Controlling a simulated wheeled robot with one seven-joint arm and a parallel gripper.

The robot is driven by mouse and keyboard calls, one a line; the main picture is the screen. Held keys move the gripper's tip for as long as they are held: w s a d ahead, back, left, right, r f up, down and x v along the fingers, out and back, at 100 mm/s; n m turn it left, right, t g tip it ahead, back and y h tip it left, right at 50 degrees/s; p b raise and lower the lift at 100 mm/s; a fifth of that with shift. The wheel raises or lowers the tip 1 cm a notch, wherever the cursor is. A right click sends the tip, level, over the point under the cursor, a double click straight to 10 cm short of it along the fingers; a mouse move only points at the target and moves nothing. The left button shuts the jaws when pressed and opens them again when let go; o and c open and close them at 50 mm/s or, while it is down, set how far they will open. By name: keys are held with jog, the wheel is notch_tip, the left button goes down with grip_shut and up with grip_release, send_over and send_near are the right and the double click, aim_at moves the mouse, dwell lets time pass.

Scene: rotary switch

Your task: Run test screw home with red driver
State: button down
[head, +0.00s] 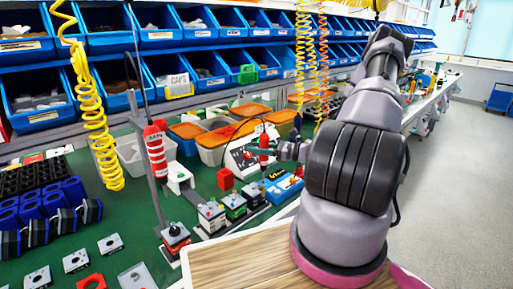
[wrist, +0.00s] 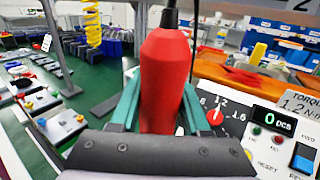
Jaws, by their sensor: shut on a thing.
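The red driver (wrist: 165,75) hangs upright from a dark cable and fills the middle of the wrist view. My gripper (wrist: 160,105) is shut on it, with a teal finger on each side. In the head view the red driver (head: 264,142) is small, and my gripper (head: 281,151) reaches it from the right. Its tip is hidden in the wrist view. I cannot make out the test screw in either view. A white control box (head: 239,158) stands behind the driver; in the wrist view it shows a red dial and a "0 pcs" display (wrist: 274,121).
Another red driver (head: 155,150) hangs at a grey post on the left.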

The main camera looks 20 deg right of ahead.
jog(key=shift+f, duration=0.8)
dwell(1.7)
jog(key=shift+r, duration=0.15)
notch_tip(320, 180, up, 4)
jog(key=shift+r, duration=0.15)
dwell(0.5)
